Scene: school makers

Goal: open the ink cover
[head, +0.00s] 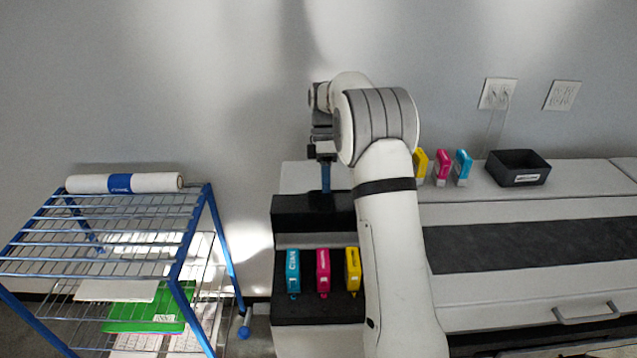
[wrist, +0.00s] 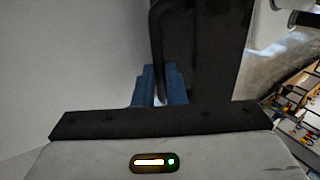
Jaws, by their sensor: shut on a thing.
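The ink cover (head: 298,208) of the printer stands raised at the back of the ink bay in the head view, its dark edge up. Below it the bay shows a cyan cartridge (head: 293,272), a magenta cartridge (head: 323,270) and a yellow cartridge (head: 353,268). My gripper (head: 326,188) reaches down from above, its blue fingers shut on the cover's dark edge. In the wrist view the fingers (wrist: 158,92) meet the dark edge of the cover (wrist: 100,123). The exact contact at the tips is hidden behind that edge.
A blue wire rack (head: 110,230) with a paper roll (head: 125,183) stands at left. Spare yellow, magenta and cyan cartridges (head: 442,166) and a black bin (head: 518,167) sit on the printer top at right. The wall is close behind. A lit panel (wrist: 153,162) shows in the wrist view.

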